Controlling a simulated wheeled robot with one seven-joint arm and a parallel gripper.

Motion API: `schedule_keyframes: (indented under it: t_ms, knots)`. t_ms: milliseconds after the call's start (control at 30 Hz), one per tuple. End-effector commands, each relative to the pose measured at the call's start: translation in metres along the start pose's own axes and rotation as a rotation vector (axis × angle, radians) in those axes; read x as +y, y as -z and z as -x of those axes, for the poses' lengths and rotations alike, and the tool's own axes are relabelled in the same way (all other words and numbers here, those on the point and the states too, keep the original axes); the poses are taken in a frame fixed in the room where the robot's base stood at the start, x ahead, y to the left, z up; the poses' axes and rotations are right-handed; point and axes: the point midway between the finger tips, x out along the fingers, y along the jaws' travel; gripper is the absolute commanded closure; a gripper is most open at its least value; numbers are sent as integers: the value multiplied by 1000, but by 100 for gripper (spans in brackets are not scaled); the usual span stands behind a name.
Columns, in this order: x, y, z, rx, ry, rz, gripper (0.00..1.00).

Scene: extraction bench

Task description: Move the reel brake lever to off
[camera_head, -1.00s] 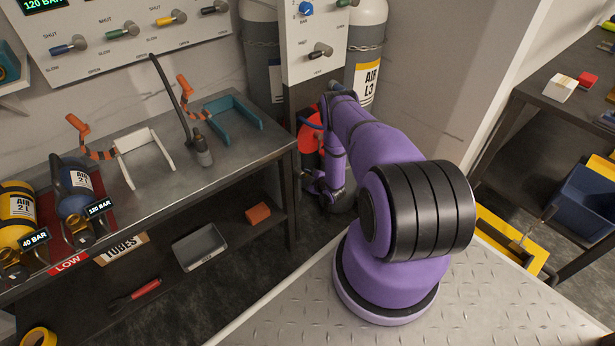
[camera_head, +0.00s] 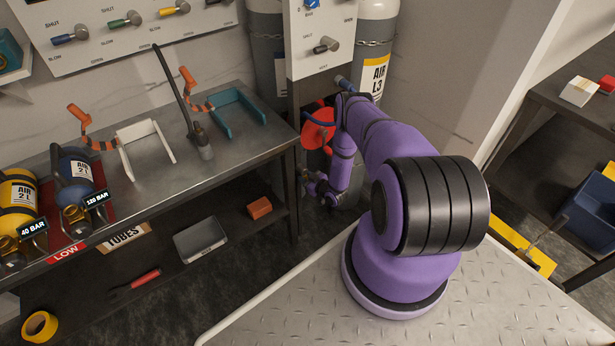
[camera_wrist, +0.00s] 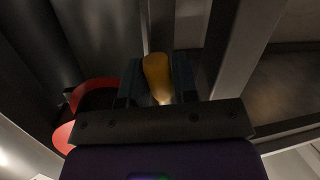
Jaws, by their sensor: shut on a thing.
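The reel brake lever shows in the wrist view as a yellow-orange rounded handle (camera_wrist: 156,72) between the two dark fingers of my gripper (camera_wrist: 157,88). My gripper is shut on this handle. In the head view my gripper (camera_head: 318,188) is low in the gap at the right end of the bench, below the red reel (camera_head: 317,130). The lever cannot be made out there, and my arm hides part of the reel. A red curved part of the reel (camera_wrist: 92,88) shows left of the fingers in the wrist view. The lever's pivot and any off mark are not visible.
The steel bench (camera_head: 235,160) and its legs stand close on the left of my gripper. Grey air cylinders (camera_head: 373,75) and a valve panel (camera_head: 322,65) are behind my arm. Grey upright posts (camera_wrist: 240,45) stand close by in the wrist view.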

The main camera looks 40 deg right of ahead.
Motion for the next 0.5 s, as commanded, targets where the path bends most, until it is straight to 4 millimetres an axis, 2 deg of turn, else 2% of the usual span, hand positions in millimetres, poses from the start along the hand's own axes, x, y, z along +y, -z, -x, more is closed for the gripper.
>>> schedule_keyframes:
  t_ms: [200,500]
  knots:
    - [-5,0,0,23,17,-110,100]
    - [-8,1,-1,35,29,-173,100]
